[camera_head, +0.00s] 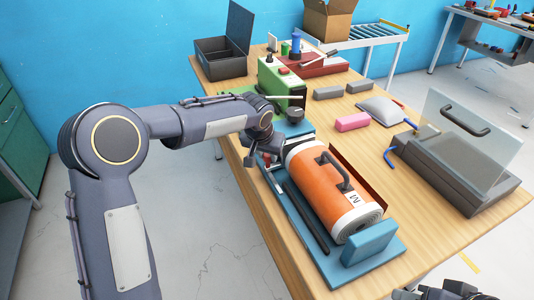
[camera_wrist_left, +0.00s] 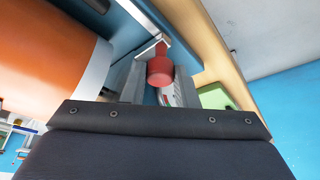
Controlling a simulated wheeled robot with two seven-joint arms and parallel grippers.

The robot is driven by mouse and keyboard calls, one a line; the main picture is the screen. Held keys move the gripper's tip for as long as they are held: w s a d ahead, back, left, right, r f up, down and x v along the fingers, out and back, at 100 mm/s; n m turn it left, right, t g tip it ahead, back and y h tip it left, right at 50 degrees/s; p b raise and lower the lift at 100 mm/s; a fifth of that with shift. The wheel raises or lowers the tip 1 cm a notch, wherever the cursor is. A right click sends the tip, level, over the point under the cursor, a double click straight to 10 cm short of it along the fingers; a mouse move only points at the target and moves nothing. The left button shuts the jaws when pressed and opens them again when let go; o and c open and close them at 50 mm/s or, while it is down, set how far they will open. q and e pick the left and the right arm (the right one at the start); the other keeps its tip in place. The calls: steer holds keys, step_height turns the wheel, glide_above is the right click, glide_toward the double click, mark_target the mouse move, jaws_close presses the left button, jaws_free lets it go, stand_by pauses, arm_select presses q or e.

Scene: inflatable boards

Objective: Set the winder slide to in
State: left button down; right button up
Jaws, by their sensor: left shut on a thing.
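The winder has a blue base (camera_head: 378,243) on the wooden table, with an orange roll (camera_head: 318,181) marked M lying in it. A dark bar runs along the roll's left side. My left gripper (camera_head: 262,157) is at the far left end of the winder. In the left wrist view the red knob of the slide (camera_wrist_left: 160,71) sits between the grey fingers of my left gripper (camera_wrist_left: 156,88), which are shut on it. A pale plate shows just beyond the knob. The slide's markings are not readable. Part of my right gripper (camera_head: 455,290) shows at the bottom edge, its jaws unclear.
A green machine (camera_head: 281,85) stands just behind the winder. A grey case with a clear raised lid (camera_head: 455,160) is at the right. A pink block (camera_head: 352,122), grey blocks and a grey pouch (camera_head: 381,109) lie between. An open black box (camera_head: 222,57) is at the back left.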

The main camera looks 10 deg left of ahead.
arm_select(q)
steer(key=s+d+b, duration=0.1)
steer(key=s, duration=0.1)
steer(key=s+d+b, duration=0.1)
steer(key=s, duration=0.1)
steer(key=shift+d, duration=0.4)
steer(key=c, duration=1.6)
jaws_free()
steer(key=shift+s, duration=0.1)
steer(key=o, duration=0.5)
steer(key=shift+c, duration=0.2)
steer(key=shift+r, duration=0.15)
steer(key=v, duration=0.7)
steer(key=shift+r, duration=0.3)
steer(key=shift+s, duration=0.1)
